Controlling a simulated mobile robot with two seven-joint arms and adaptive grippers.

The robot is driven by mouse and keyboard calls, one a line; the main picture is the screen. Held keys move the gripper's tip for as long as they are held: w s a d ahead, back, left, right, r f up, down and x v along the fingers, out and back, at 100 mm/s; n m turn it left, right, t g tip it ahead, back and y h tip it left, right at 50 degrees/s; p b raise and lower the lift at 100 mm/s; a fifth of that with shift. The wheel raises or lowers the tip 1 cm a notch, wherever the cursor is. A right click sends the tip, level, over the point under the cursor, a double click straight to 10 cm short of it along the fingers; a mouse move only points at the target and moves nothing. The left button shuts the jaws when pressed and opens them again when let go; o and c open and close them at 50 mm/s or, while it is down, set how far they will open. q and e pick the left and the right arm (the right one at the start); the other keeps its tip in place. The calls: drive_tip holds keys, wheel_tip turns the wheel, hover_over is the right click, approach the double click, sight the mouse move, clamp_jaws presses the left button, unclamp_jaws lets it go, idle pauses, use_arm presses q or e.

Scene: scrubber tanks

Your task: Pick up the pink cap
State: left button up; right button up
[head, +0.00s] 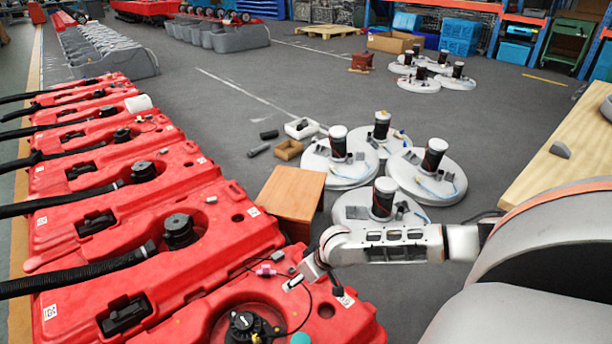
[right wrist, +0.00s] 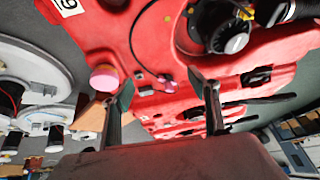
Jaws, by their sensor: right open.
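A round pink cap (right wrist: 104,78) lies on the red tank near its edge in the right wrist view, just left of the left finger's tip. In the head view, a small pinkish piece (head: 278,256) near the tank's edge seems to be it, too small to be sure. A smaller magenta piece (right wrist: 168,86) shows between the fingers in the right wrist view; it is also in the head view (head: 265,270). My right gripper (head: 297,281) is over the near red tank, open and empty; its spread fingers show in the right wrist view (right wrist: 165,88). My left gripper is out of view.
A brown wooden box (head: 290,195) stands beside the tanks. White round bases (head: 340,170) stand on the floor beyond my right arm.

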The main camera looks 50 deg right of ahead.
drive_tip(key=d+m+b, duration=0.1)
drive_tip(key=d, duration=0.3)
drive_tip(key=w+d+m+g+h, duration=0.1)
drive_tip(key=d, duration=0.2)
drive_tip(key=d+f+m+h+b, duration=0.1)
drive_tip(key=d, duration=0.3)
drive_tip(key=shift+w+d+f+b, duration=0.1)
drive_tip(key=shift+w+d+b, duration=0.15)
drive_tip(key=shift+d+b, duration=0.1)
drive_tip(key=b+x, duration=0.1)
drive_tip(key=x, duration=0.1)
drive_tip(key=shift+f, duration=0.3)
drive_tip(key=b+x, duration=0.3)
drive_tip(key=x, duration=0.1)
drive_tip(key=shift+s+a+f, duration=0.1)
drive_tip(key=shift+a+f, duration=0.1)
drive_tip(key=shift+w+f, duration=0.15)
drive_tip(key=shift+w, duration=0.1)
drive_tip(key=shift+w+d, duration=0.1)
drive_tip(key=shift+w, duration=0.15)
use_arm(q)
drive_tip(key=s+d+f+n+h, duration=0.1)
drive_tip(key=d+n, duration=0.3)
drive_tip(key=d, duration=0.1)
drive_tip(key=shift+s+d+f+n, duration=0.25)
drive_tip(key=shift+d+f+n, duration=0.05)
use_arm(e)
drive_tip(key=c, duration=1)
